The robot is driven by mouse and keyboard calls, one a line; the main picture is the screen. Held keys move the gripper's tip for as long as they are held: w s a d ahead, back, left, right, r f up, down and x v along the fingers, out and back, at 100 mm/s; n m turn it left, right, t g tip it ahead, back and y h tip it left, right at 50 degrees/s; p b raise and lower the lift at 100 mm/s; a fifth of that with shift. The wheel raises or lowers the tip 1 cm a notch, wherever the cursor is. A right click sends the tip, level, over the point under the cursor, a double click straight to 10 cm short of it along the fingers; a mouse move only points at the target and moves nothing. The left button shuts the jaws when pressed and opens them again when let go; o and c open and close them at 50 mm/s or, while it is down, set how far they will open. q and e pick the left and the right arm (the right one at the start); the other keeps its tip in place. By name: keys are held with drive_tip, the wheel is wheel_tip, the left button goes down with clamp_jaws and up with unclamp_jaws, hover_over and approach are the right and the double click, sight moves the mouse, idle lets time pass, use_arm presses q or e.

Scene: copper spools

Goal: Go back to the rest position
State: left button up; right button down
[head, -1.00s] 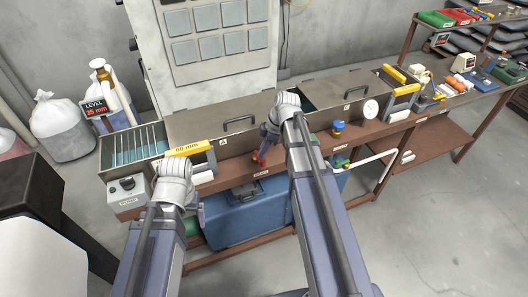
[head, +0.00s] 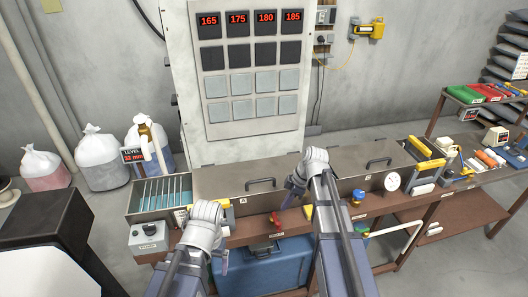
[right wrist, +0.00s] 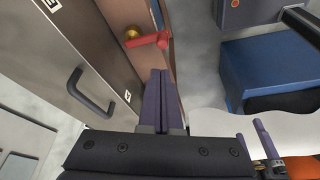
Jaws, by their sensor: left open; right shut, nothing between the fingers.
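My left gripper (head: 224,262) hangs below its grey wrist in front of the bench, mostly hidden in the head view. Its two purple fingers show apart and empty in the right wrist view (right wrist: 265,137). My right gripper (head: 293,190) is over the bench front, before the metal lids. In the right wrist view its purple fingers (right wrist: 159,100) are together with nothing between them. They point toward a red valve handle (right wrist: 148,40) on a brass fitting, apart from it as far as I can tell. The red handle also shows in the head view (head: 275,222).
The bench carries a lidded metal bath (head: 235,178), a pump box (head: 149,237), a dial gauge (head: 392,181) and a blue-capped part (head: 358,196). A blue tank (head: 265,272) stands beneath. A tall panel (head: 250,80) rises behind. Open floor lies at the lower right.

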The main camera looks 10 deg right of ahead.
drive_tip(key=s+a+f+m+h+b, duration=0.2)
drive_tip(key=s+a+f+m+b, duration=0.1)
drive_tip(key=s+a+m, duration=0.2)
drive_tip(key=s+a+f+m+g+h+b, duration=0.1)
drive_tip(key=s+a+f+m+h+b, duration=0.2)
drive_tip(key=s+a, duration=0.6)
drive_tip(key=s+f+m, duration=0.1)
drive_tip(key=s+m, duration=0.1)
drive_tip(key=s, duration=0.1)
drive_tip(key=shift+a, duration=0.25)
drive_tip(key=shift+s+f, duration=0.1)
idle(5.9)
